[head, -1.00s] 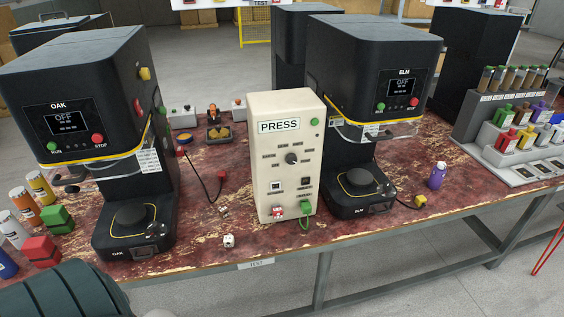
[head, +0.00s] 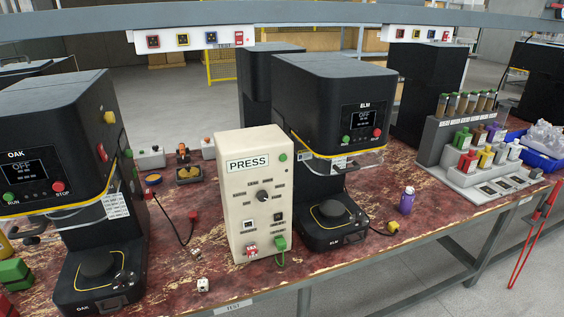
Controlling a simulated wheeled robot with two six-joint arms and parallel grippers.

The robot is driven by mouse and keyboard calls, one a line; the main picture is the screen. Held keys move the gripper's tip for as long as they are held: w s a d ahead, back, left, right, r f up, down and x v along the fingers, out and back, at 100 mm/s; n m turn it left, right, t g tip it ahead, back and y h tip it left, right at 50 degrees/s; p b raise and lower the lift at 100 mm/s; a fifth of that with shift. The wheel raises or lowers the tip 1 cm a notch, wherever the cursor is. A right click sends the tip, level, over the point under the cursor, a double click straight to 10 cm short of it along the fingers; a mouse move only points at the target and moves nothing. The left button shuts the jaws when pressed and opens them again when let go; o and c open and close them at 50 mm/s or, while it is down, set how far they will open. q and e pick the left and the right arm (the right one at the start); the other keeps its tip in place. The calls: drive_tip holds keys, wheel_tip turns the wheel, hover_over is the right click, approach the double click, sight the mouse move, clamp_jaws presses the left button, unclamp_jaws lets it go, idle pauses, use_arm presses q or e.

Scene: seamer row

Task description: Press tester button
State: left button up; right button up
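The cream box marked PRESS (head: 252,205) stands upright on the worn red bench between two black machines. Its front has a green button (head: 283,157) at the upper right, a dark round knob (head: 262,196) in the middle, and a red plug (head: 251,250) and a green plug (head: 280,243) low down. I see no box labelled as a tester; a TEST label (head: 233,307) is on the bench's front edge below the box. Neither of my grippers is in view.
Black machines OAK (head: 60,130) and ELM (head: 335,105) flank the box. A purple bottle (head: 407,201) stands right of ELM. A stepped rack (head: 440,150) is farther right, with a blue bin (head: 540,158) beyond. A socket rail (head: 190,39) hangs overhead. The bench front is mostly bare.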

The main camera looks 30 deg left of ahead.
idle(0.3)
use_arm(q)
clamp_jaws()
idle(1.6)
